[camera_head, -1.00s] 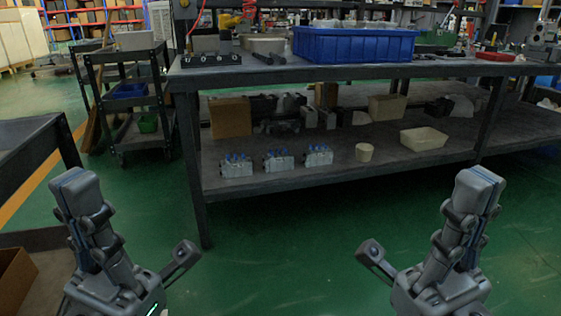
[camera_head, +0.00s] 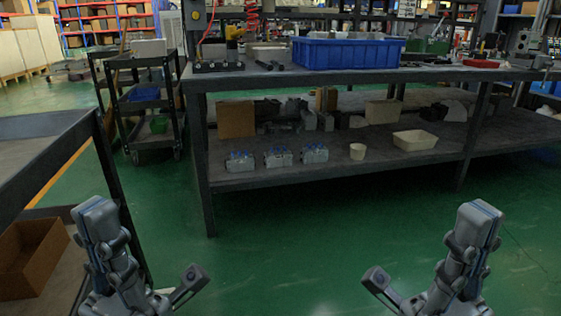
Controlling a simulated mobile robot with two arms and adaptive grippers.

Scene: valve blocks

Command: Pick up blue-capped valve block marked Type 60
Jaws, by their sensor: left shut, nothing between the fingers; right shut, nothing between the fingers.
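Three grey valve blocks with blue caps stand in a row on the workbench's lower shelf: a left one (camera_head: 239,161), a middle one (camera_head: 278,157) and a right one (camera_head: 314,153). Their type markings are too small to read. My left gripper (camera_head: 95,208) is at the lower left, shut and empty, its fingers pointing up. My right gripper (camera_head: 481,212) is at the lower right, also shut and empty. Both are in front of the bench, well apart from the blocks.
The workbench (camera_head: 420,75) carries a blue bin (camera_head: 345,54) on top. A cream cup (camera_head: 357,151) and a cream tray (camera_head: 415,140) stand right of the blocks. A dark table (camera_head: 45,125) is close at left, a cart (camera_head: 145,104) behind it. Green floor before the bench is clear.

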